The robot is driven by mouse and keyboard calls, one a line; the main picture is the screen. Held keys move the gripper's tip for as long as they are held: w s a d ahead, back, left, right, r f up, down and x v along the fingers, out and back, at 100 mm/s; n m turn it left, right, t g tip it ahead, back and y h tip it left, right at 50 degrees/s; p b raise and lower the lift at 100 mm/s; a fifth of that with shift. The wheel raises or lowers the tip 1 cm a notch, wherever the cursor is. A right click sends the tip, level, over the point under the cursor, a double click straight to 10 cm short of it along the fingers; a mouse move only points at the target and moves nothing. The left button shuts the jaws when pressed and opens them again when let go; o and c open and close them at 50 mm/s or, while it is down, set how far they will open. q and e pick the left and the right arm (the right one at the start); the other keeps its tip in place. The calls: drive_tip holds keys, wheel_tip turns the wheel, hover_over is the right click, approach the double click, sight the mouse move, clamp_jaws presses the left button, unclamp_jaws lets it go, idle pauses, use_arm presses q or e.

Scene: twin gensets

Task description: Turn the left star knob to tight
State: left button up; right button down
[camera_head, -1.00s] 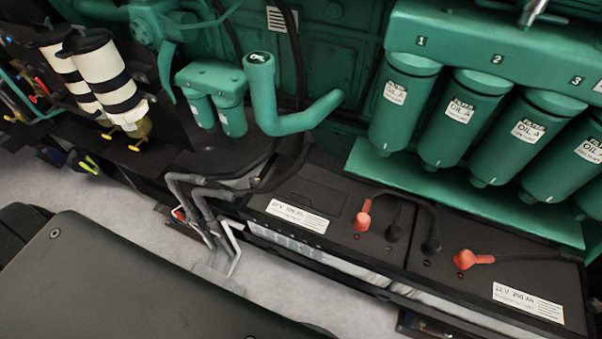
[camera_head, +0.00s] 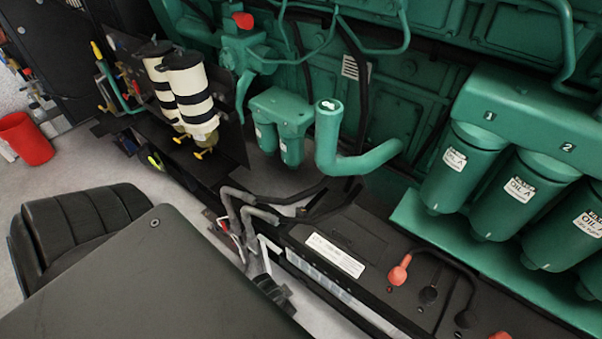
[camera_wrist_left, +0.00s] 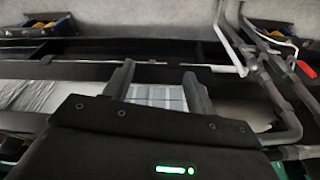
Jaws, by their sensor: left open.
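I cannot make out a star knob in either view. My left gripper (camera_wrist_left: 158,80) shows in the left wrist view with its two dark fingers apart and nothing between them. Beyond the fingers lie a dark ledge and a pale, ribbed panel. In the head view a small dark part below the grey pipes, by the edge of my body, may be this gripper; I cannot tell. My right gripper is in neither view.
Batteries (camera_head: 345,235) stand below green oil filters (camera_head: 455,165). Grey pipes (camera_head: 240,208) rise beside the batteries. Two striped filters (camera_head: 190,100) have yellow knobs below. A red bucket (camera_head: 26,139) stands on the open floor at left. A red-ended part (camera_wrist_left: 306,69) shows in the wrist view.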

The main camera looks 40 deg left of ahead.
use_arm(q)
wheel_tip(320, 180, up, 9)
drive_tip(key=w, duration=0.1)
wheel_tip(320, 180, up, 6)
drive_tip(key=n+y+p, duration=0.2)
drive_tip(key=n+y, duration=0.2)
drive_tip(key=n, duration=0.9)
hover_over(300, 209)
drive_tip(key=s+d, duration=0.3)
drive_tip(key=x, duration=0.3)
drive_tip(key=b+x, duration=0.1)
drive_tip(key=x, duration=0.5)
drive_tip(key=shift+w+d+f+b, duration=0.15)
drive_tip(key=shift+w+f+b, duration=0.1)
drive_tip(key=shift+w+b, duration=0.15)
drive_tip(key=shift+c, duration=0.5)
drive_tip(key=c, duration=0.9)
drive_tip(key=shift+s, duration=0.1)
drive_tip(key=shift+m, duration=0.3)
